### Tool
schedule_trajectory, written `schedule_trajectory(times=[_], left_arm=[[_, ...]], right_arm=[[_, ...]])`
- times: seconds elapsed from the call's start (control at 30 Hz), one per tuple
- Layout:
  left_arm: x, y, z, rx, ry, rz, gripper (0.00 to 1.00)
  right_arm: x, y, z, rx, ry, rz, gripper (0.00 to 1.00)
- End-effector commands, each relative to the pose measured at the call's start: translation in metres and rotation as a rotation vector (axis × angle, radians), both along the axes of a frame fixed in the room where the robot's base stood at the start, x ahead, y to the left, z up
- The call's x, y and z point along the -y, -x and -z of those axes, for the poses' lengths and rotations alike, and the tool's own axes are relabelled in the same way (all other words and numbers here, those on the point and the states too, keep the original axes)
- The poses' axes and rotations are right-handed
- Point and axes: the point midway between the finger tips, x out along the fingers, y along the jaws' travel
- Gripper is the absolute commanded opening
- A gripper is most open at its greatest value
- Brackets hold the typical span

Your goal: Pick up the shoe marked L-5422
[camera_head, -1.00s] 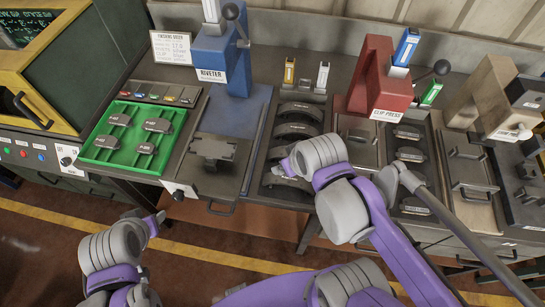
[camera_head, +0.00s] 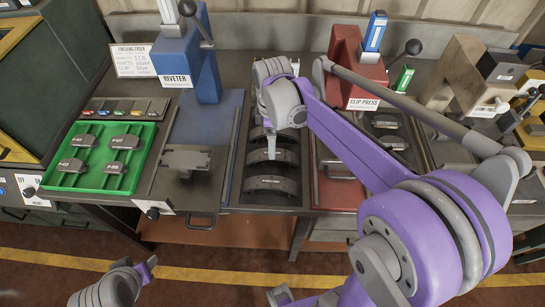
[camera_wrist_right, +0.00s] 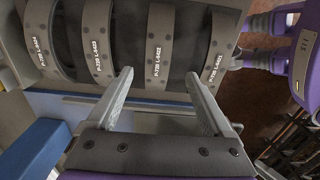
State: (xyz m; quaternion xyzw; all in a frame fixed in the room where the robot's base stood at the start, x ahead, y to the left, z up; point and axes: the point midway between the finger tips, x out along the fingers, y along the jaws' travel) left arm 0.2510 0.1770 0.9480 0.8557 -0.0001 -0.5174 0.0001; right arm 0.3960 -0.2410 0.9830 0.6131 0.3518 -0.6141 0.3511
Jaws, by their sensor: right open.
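Several dark curved brake shoes with white markings stand in a row in a rack. In the right wrist view, the third shoe from the left (camera_wrist_right: 160,45) has a marking that appears to read L-5422. My right gripper (camera_wrist_right: 158,75) is open, with one fingertip on each side of this shoe's near end; whether they touch it I cannot tell. Neighbouring shoes (camera_wrist_right: 97,40) stand to the left and right (camera_wrist_right: 222,50). In the head view, the front shoes (camera_head: 272,186) show below my right arm, which hides the rear ones. My left gripper (camera_head: 149,268) is low at the left, small, its jaws unclear.
A green tray (camera_head: 150,170) with several small shoes lies at the left. The blue riveter (camera_head: 180,60) stands left of the rack, the red clip press (camera_head: 355,70) right of it. The floor in front is clear.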

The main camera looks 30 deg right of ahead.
Motion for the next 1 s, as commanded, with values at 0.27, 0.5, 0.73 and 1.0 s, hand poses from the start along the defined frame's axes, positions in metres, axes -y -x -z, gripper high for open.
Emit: schedule_trajectory(times=[0.27, 0.5, 0.73, 1.0], left_arm=[[0.000, 0.001, 0.002, -0.002, 0.000, 0.000, 0.50], [0.000, 0.001, 0.002, -0.001, 0.000, 0.000, 0.50], [0.000, 0.001, 0.003, -0.002, 0.000, 0.000, 0.50], [0.000, 0.001, 0.003, -0.002, 0.000, 0.000, 0.50]], right_arm=[[0.000, -0.001, 0.028, 0.001, 0.001, 0.001, 0.85], [0.002, -0.004, 0.062, 0.001, 0.001, 0.002, 0.85], [0.002, -0.003, 0.076, 0.001, 0.001, 0.002, 0.85], [0.002, -0.003, 0.076, 0.001, 0.000, 0.002, 0.65]])
